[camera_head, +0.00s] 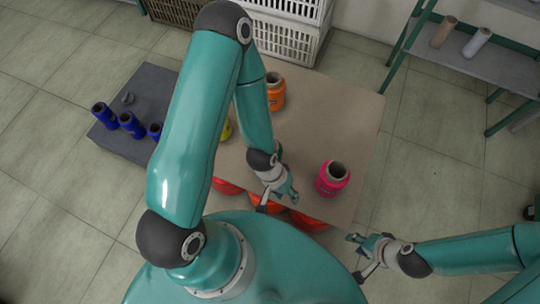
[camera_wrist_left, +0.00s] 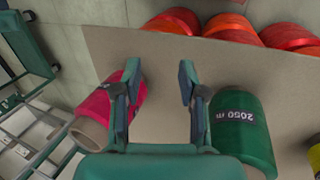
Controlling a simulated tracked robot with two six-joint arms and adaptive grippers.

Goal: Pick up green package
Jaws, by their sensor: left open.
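The green package (camera_wrist_left: 240,130) is a spool with a dark "2050 m" label, standing on the table at the right of the left wrist view. In the head view my left arm mostly or wholly hides it. My left gripper (camera_wrist_left: 160,80) is open and empty, its fingers over bare tabletop between the green package and a pink spool (camera_wrist_left: 100,108). It also shows over the table's near part in the head view (camera_head: 279,194). My right gripper (camera_head: 360,256) looks open and empty, off the table's near right corner.
The table (camera_head: 345,110) also bears the pink spool (camera_head: 333,178), an orange spool (camera_head: 275,92) and a partly hidden yellow spool (camera_head: 225,130). Red-orange spools (camera_wrist_left: 232,27) lie beyond the table edge. Blue spools (camera_head: 131,125) stand on a grey platform at left.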

